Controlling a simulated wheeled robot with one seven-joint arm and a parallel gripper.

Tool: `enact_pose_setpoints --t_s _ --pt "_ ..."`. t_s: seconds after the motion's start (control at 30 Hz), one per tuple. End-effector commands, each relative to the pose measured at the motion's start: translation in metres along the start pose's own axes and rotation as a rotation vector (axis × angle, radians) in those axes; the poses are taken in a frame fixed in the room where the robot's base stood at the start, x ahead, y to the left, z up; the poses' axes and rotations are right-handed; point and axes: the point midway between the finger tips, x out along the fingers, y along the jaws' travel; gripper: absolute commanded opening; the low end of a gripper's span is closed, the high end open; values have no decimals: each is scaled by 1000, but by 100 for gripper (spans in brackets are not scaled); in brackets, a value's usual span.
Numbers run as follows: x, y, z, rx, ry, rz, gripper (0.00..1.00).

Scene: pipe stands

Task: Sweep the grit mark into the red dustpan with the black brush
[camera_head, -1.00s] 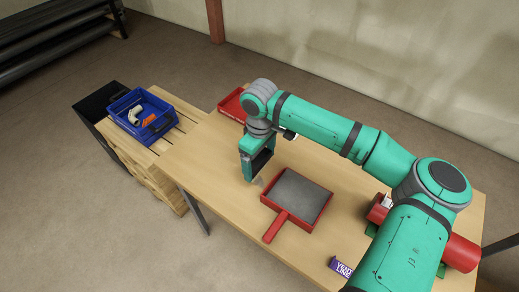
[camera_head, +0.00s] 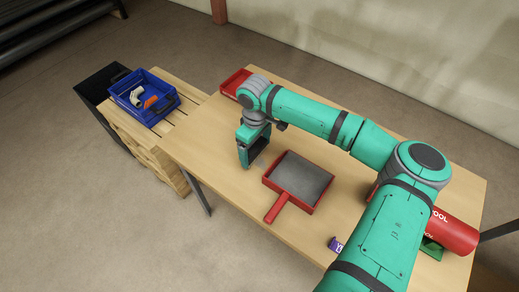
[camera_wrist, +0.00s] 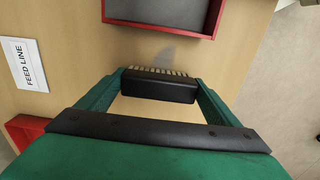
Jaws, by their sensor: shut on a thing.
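The red dustpan (camera_head: 277,207) lies on the table with its grey inside facing up and its handle toward the front. Its near rim (camera_wrist: 150,27) shows at the top of the wrist view. My gripper (camera_head: 246,165) is low over the table, just left of the pan. In the wrist view my gripper (camera_wrist: 158,92) is shut on the black brush (camera_wrist: 158,87), whose pale bristles point toward the pan. The grit mark (camera_wrist: 179,52) is a faint grey patch between bristles and pan. I cannot tell whether the bristles touch the table.
A blue bin (camera_head: 166,105) with pipe fittings stands at the left on slatted wood. A red tray (camera_head: 231,83) is at the table's back edge. A red cylinder (camera_head: 453,236) lies at the right, and a small purple box (camera_head: 335,244) is near the front edge. A FEED LINE label (camera_wrist: 24,64) lies left of my gripper.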

Motion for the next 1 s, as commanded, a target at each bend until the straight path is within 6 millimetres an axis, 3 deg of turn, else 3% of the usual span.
enact_pose_setpoints --t_s 1.0 --pt "10 0 0 0 0 0 68"
